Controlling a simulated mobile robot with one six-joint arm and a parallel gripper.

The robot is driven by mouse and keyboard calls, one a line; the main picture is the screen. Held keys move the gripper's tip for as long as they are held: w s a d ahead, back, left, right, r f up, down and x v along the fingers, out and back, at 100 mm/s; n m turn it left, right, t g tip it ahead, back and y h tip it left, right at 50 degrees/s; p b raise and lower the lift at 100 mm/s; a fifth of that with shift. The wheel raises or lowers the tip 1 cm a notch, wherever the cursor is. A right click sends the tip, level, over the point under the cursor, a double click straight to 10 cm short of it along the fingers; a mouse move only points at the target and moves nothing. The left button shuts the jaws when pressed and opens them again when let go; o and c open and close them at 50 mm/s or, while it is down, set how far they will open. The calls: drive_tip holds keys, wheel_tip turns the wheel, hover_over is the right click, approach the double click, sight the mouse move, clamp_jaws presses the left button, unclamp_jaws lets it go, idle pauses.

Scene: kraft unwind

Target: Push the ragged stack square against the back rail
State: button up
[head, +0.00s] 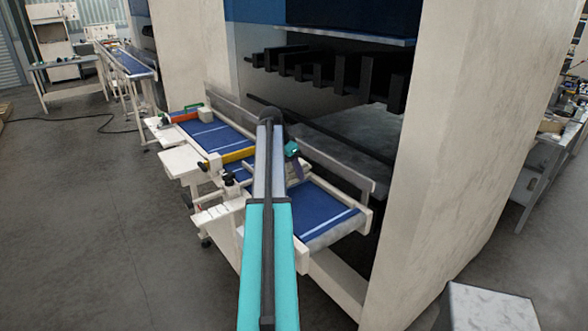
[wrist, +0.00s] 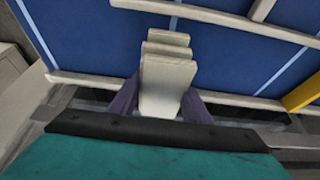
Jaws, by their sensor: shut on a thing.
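In the wrist view the ragged stack (wrist: 168,76) shows as several pale, flat pieces with stepped, uneven ends. My gripper (wrist: 158,100) has its two purple fingers on either side of the stack's near part, shut on it. The stack lies over the blue belt surface. In the head view my gripper (head: 296,168) is above the blue conveyor, partly behind my arm, and the stack is hidden there. The back rail (head: 334,174) appears to be the long grey bar along the conveyor's machine side. I cannot tell whether the stack touches it.
A yellow bar (head: 232,156) crosses the conveyor left of my gripper; it also shows at the right of the wrist view (wrist: 301,95). Clear blue belt (head: 325,212) lies to the right. The large press frame (head: 460,130) stands close behind. The floor at left is open.

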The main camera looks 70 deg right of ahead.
drive_tip(key=shift+f+b, duration=0.65)
drive_tip(key=shift+f, duration=0.9)
drive_tip(key=shift+s+d, duration=0.6)
drive_tip(key=shift+d, duration=0.25)
idle(2.1)
drive_tip(key=shift+w+a+f, duration=0.1)
drive_tip(key=shift+w+a, duration=0.05)
drive_tip(key=shift+a, duration=0.1)
idle(0.7)
drive_tip(key=o, duration=1.1)
drive_tip(key=shift+b+v, duration=2.3)
drive_tip(key=shift+v, duration=4.65)
drive_tip(key=shift+a+f, duration=0.1)
